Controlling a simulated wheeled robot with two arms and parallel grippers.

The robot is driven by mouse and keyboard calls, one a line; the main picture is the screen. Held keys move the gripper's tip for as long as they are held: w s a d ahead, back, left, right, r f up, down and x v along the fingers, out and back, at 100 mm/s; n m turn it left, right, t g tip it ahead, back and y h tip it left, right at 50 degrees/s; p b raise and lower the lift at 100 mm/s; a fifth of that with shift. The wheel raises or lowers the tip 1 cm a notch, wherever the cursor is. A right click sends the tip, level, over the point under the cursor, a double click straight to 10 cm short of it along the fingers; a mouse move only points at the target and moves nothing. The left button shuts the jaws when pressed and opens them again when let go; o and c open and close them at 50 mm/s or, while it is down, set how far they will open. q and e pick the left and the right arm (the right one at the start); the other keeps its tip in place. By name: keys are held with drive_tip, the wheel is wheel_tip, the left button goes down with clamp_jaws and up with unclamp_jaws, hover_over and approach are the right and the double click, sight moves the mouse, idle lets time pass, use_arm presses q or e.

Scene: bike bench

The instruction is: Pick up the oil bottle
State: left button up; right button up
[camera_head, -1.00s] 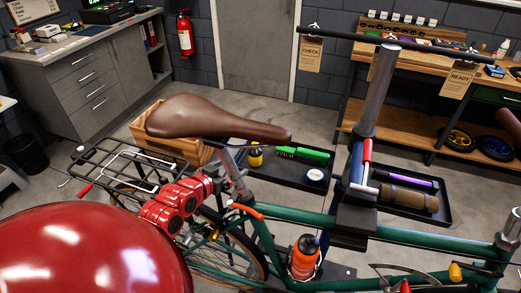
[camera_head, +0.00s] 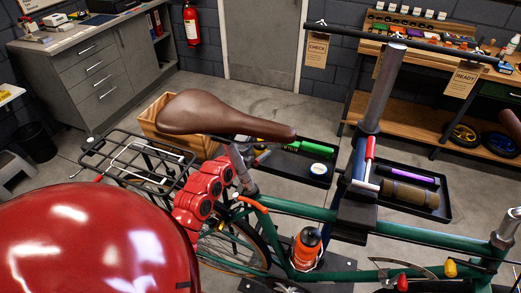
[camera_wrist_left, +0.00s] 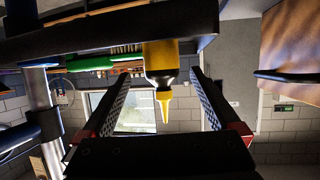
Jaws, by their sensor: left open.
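The oil bottle (camera_wrist_left: 161,62) has a yellow body, a dark label band and a yellow nozzle. It shows upside down in the left wrist view, at the tray (camera_wrist_left: 110,28). My left gripper (camera_wrist_left: 160,82) is open, with one finger on each side of the bottle and visible gaps. In the head view this gripper (camera_head: 254,156) is small and partly covered behind the bike's seat post. The bottle is mostly hidden there by the saddle (camera_head: 215,113) and my arm. My right gripper is not in view.
The black tray (camera_head: 318,181) also holds a green brush (camera_head: 308,148) and a round tin (camera_head: 319,169). The bike's green frame (camera_head: 295,209), rear rack (camera_head: 135,158) and repair stand (camera_head: 378,90) crowd the space. A wooden crate (camera_head: 175,140) stands left of the tray.

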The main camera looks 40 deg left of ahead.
sight(257, 148)
use_arm(q)
drive_tip(key=p+x, duration=0.1)
drive_tip(key=x, duration=0.2)
drive_tip(key=shift+w+a+r, duration=0.1)
drive_tip(key=shift+w+r, duration=0.05)
drive_tip(key=shift+r, duration=0.05)
drive_tip(key=shift+w+f, duration=0.4)
drive_tip(key=shift+w, duration=0.2)
drive_tip(key=c, duration=1.5)
